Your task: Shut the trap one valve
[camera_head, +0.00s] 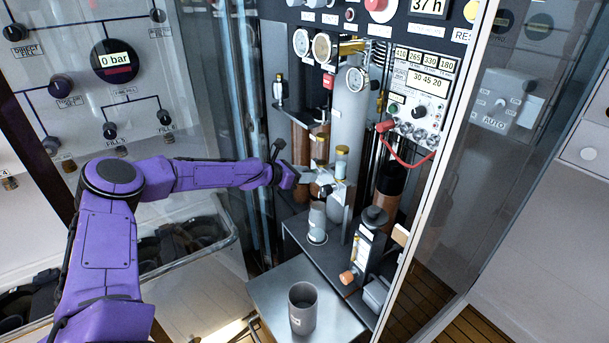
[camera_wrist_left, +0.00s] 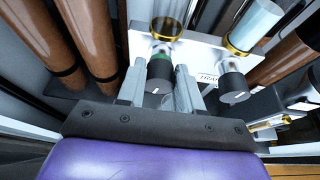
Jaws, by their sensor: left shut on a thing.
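My left gripper (camera_head: 317,178) reaches in from the left to the valve block inside the open panel. My right gripper is not in view.
A grey cup (camera_head: 303,308) stands on a metal shelf (camera_head: 268,290) below. Gauges (camera_head: 322,47) and a grey cylinder (camera_head: 349,115) rise above the valve. A red cable (camera_head: 405,158) hangs at the right. Glass doors (camera_head: 485,150) flank the opening.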

